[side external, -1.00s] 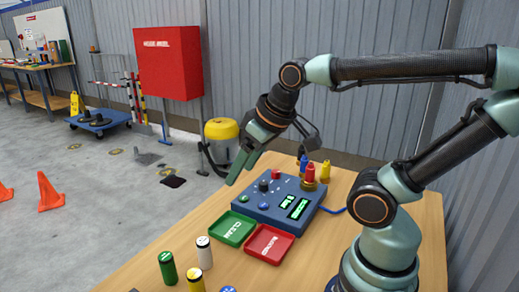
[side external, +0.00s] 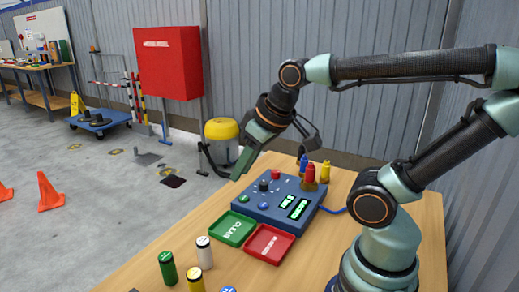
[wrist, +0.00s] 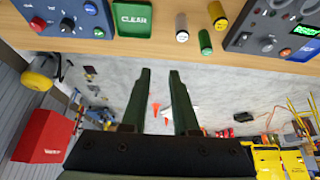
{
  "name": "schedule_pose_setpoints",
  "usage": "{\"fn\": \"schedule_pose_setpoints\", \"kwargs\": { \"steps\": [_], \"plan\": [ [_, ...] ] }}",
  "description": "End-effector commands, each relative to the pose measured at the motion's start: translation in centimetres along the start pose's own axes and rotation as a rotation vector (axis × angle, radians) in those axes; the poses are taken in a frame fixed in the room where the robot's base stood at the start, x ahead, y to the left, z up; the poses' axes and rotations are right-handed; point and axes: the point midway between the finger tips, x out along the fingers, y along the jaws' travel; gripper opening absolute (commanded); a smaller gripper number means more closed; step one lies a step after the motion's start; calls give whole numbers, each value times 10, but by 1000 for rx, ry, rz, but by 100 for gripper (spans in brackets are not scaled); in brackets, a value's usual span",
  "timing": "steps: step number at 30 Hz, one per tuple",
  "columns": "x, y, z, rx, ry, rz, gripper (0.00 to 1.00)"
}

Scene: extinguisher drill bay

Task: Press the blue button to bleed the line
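A blue control box (side external: 281,213) sits on the wooden table, with a red button, a black knob and lit green displays on top. One round blue button (side external: 263,206) is on its near side; it also shows in the wrist view (wrist: 90,8). My gripper (side external: 236,177) hangs above and beyond the box's left edge, touching nothing. In the wrist view its two fingers (wrist: 160,71) are apart with nothing between them.
A green tray (side external: 232,241) and a red tray (side external: 266,259) lie in front of the box. Green, white and yellow cylinders stand nearer the table's left edge. Red, blue and yellow bottle-like pieces (side external: 310,171) stand behind the box. Another panel (wrist: 240,42) is at right in the wrist view.

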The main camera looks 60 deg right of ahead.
Motion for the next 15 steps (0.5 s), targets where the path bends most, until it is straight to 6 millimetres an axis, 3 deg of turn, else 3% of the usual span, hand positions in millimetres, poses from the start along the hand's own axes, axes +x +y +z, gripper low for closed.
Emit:
{"fn": "schedule_pose_setpoints", "kwargs": {
  "steps": [2,15],
  "plan": [
    [0,0,0,0,0,0,0],
    [0,0,0,0,0,0,0]
  ]
}}
